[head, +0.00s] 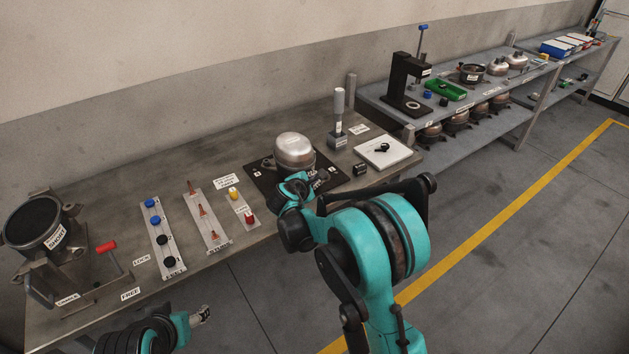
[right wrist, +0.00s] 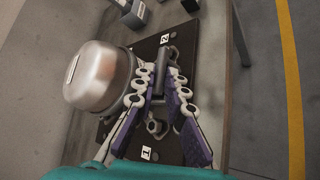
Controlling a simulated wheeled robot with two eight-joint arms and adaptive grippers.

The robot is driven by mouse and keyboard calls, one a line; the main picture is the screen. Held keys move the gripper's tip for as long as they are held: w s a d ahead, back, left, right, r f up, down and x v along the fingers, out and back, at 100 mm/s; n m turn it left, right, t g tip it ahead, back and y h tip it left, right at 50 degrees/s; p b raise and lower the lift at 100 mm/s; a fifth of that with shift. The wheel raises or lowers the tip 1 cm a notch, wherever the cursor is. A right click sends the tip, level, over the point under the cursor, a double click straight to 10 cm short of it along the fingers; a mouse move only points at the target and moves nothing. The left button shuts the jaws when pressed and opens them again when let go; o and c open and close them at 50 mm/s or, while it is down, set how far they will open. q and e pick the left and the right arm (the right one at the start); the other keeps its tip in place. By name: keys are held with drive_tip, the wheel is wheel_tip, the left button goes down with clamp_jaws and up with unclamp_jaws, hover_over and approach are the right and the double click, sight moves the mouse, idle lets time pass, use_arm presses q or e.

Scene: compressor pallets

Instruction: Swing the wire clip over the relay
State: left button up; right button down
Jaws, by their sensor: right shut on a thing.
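A silver domed compressor (head: 294,150) stands on a black mat (head: 262,172) on the bench; its dome (right wrist: 98,78) fills the left of the right wrist view. My right gripper (head: 316,180) is at the compressor's near right side. In the right wrist view its fingers (right wrist: 162,80) close around a small dark grey part beside the dome, which appears to be the wire clip (right wrist: 161,62). The fingers hide much of it, and I cannot make out the relay separately. My left gripper (head: 203,315) hangs at the lower left, away from the compressor; its jaws are too small to judge.
Racks of blue and black caps (head: 154,220), red cones (head: 205,212) and small yellow and red parts lie left of the mat. A large black-topped fixture (head: 35,225) occupies the left end.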

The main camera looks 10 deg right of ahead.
drive_tip(key=shift+w+a+r, duration=0.15)
drive_tip(key=shift+w, duration=0.5)
drive_tip(key=c, duration=1.5)
unclamp_jaws()
drive_tip(key=shift+a+r, duration=0.1)
